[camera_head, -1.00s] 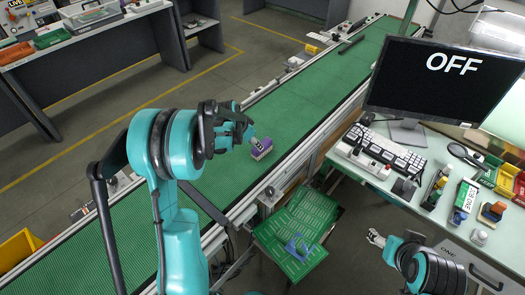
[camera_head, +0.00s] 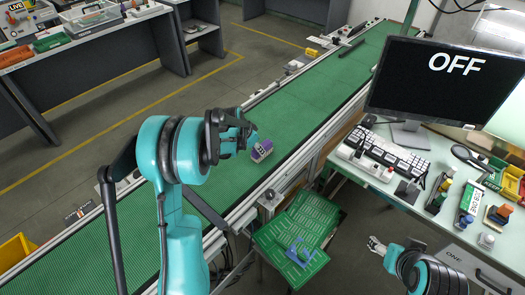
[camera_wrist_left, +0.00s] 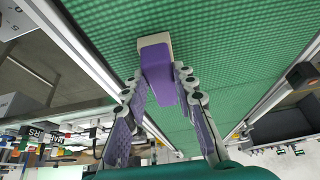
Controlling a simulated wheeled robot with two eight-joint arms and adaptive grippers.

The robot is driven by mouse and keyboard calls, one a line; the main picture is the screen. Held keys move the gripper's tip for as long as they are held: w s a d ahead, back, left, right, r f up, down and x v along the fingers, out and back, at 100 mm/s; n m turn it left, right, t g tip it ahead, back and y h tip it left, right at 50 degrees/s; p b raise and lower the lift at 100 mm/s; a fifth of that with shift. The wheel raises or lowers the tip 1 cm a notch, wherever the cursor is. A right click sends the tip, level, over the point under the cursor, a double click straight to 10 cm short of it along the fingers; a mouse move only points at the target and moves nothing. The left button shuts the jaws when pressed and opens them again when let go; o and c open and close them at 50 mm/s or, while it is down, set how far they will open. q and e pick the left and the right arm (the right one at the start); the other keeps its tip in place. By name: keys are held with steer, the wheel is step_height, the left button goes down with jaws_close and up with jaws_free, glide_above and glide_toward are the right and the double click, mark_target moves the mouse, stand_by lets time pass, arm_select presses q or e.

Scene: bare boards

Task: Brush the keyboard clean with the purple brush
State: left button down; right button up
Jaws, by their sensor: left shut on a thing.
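The purple brush (camera_head: 261,152) is over the green conveyor in the head view, at the tip of my left gripper (camera_head: 250,143). In the left wrist view the purple brush (camera_wrist_left: 159,78), with a pale end, lies between the two fingers of my left gripper (camera_wrist_left: 163,86). The gripper is shut on it, and the pale end is against or just above the green belt; I cannot tell which. The white keyboard (camera_head: 398,157) with dark keys lies on the workbench at right, below the monitor. My right gripper (camera_head: 376,245) is low, left of the bench front; its jaw opening is unclear.
The green conveyor belt (camera_head: 310,88) runs diagonally, with metal side rails. A monitor (camera_head: 448,82) reading OFF stands behind the keyboard. Several small items, including a green-and-white box (camera_head: 467,200), crowd the bench's right side. A green board (camera_head: 310,215) with a blue item (camera_head: 299,250) lies between conveyor and bench.

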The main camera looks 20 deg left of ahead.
arm_select(q)
steer(key=shift+r+p, duration=1.8)
steer(key=shift+r, duration=1.25)
arm_select(e)
step_height(320, 180, up, 4)
steer(key=shift+f, duration=0.15)
arm_select(q)
steer(key=shift+f, duration=0.1)
